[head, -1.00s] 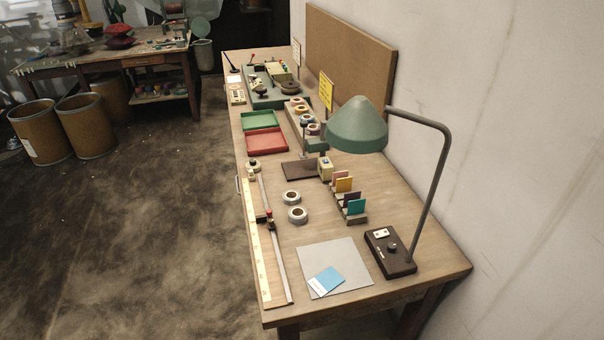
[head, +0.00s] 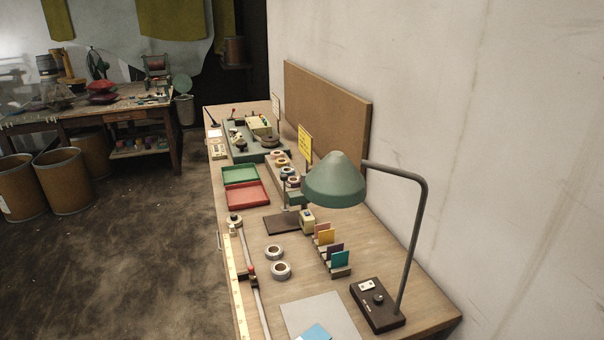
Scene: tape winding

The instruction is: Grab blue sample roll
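A row of small tape rolls stands in a rack (head: 272,178) along the middle of the long workbench (head: 388,258). The nearest roll in that row (head: 294,182) looks dark bluish, just left of the green lamp shade; it is too small to be sure of its colour. Neither of my grippers is in view.
A green tray (head: 240,174) and a red tray (head: 246,194) lie left of the rack. A desk lamp (head: 334,182) overhangs the bench's right side. Colour cards (head: 333,250) stand below it. A long ruler (head: 236,290) runs along the left edge. Open floor lies left of the bench.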

